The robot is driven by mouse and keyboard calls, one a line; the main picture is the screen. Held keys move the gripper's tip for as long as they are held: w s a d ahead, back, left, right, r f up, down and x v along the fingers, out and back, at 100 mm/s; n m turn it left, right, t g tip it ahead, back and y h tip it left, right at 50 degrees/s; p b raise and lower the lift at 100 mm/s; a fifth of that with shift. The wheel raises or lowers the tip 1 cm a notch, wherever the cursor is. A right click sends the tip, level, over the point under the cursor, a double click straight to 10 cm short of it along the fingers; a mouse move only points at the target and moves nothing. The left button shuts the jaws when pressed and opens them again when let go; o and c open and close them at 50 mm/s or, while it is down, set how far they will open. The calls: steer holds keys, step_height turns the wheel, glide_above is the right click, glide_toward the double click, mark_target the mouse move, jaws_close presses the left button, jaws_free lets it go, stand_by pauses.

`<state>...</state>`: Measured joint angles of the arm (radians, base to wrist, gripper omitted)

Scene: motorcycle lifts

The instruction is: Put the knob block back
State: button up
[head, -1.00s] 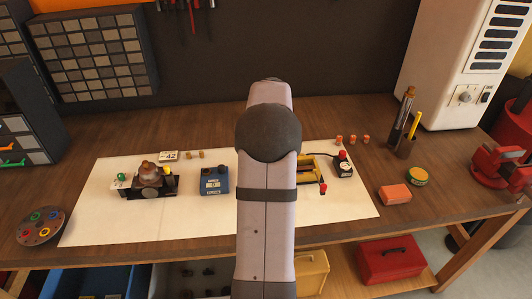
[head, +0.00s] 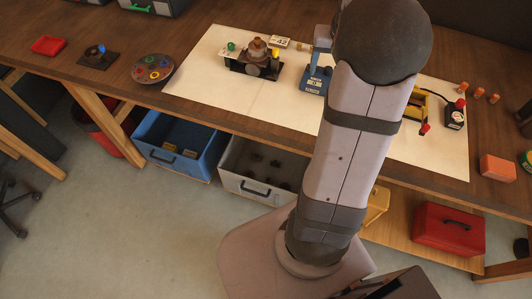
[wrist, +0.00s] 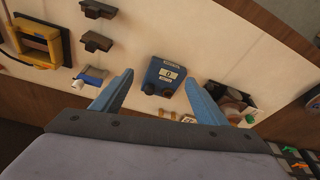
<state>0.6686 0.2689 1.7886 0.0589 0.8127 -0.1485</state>
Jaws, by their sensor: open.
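The knob block (head: 316,82) is a small blue box with dark knobs and a white label reading 0. It rests on the pale sheet (head: 210,75) and is partly hidden behind my arm in the head view. In the wrist view the knob block (wrist: 166,76) lies beyond and between my open blue fingertips, with its knobs toward the gripper. My gripper (wrist: 159,77) is open and empty. In the head view most of it is hidden behind my arm; a grey-blue part shows just above the block. I cannot tell the exact gap.
A dark unit with a copper dome (head: 256,54) stands left of the block. A yellow frame (head: 416,104) and a black box with a red button (head: 454,114) are to the right. Two dark blocks (wrist: 97,40) show in the wrist view. A blue bin (head: 180,145) is below the bench.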

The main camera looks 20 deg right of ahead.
steer(key=s+a+f+n+y, duration=0.1)
steer(key=s+a+f+n, duration=0.15)
steer(key=a, duration=1.15)
steer(key=s+a+f+n+g, duration=0.1)
steer(key=s+a+f+n, duration=0.1)
steer(key=s+a, duration=0.4)
steer(key=s+a+f+n+g, duration=0.1)
steer(key=s+a+f+n, duration=0.1)
steer(key=s+a, duration=0.4)
steer(key=shift+s+a+f+g+y, duration=0.3)
steer(key=shift+s+a+f+g, duration=0.1)
steer(key=shift+a+f, duration=0.55)
steer(key=shift+r, duration=0.1)
